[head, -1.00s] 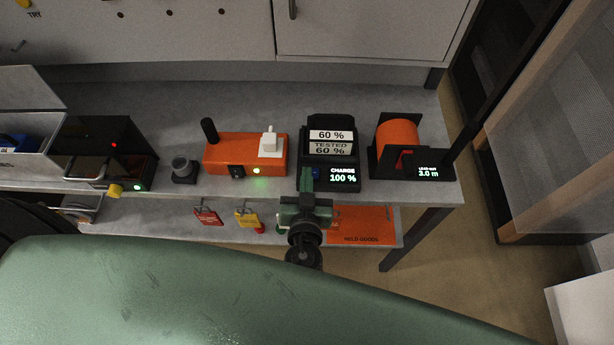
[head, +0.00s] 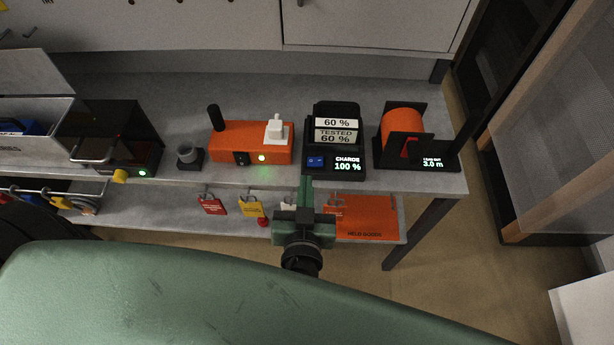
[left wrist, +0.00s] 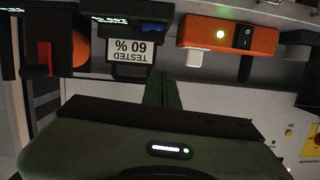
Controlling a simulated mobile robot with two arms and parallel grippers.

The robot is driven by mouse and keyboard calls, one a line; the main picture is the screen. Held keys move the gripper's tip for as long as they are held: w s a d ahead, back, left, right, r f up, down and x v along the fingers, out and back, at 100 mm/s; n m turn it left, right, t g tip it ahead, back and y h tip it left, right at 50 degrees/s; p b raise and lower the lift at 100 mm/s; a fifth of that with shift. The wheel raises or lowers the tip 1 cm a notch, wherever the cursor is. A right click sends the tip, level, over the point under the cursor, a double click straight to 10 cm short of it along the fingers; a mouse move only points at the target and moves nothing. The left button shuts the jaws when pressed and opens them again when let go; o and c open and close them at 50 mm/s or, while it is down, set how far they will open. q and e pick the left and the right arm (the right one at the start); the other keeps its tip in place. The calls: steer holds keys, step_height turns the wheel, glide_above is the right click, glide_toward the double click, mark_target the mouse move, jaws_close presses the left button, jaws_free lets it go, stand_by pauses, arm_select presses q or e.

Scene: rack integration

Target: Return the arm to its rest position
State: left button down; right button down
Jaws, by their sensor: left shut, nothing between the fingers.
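My left gripper (head: 306,186) is in front of the bench edge, just below the black charger (head: 336,140) in the head view. Its fingers are shut together with nothing between them, and they are apart from the charger. In the left wrist view the shut fingers (left wrist: 162,90) point toward the bench. My right gripper is not in view.
An orange box (head: 250,143) with a white plug and a black spool stand with orange roll (head: 403,123) flank the charger. Red and yellow tags (head: 212,204) hang below the bench edge. Open floor lies right of the bench.

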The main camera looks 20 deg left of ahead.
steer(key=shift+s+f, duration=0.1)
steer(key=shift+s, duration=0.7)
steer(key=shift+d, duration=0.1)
arm_select(q)
steer(key=s+f+m+g+h+b, duration=0.1)
steer(key=s+f+m+g+h, duration=0.15)
steer(key=f, duration=1.25)
steer(key=s+f+m+g+h, duration=0.1)
steer(key=s+f+m+g, duration=0.25)
steer(key=f, duration=1.15)
steer(key=s+a+f+g, duration=0.3)
steer(key=s+a+f, duration=0.3)
steer(key=s+f, duration=0.5)
steer(key=s+a+f+n+g+b, duration=0.1)
steer(key=s+a+f+g, duration=0.3)
steer(key=s+f, duration=0.8)
steer(key=shift+s+a+g+h, duration=0.35)
steer(key=shift+a+h, duration=0.1)
steer(key=shift+a, duration=0.5)
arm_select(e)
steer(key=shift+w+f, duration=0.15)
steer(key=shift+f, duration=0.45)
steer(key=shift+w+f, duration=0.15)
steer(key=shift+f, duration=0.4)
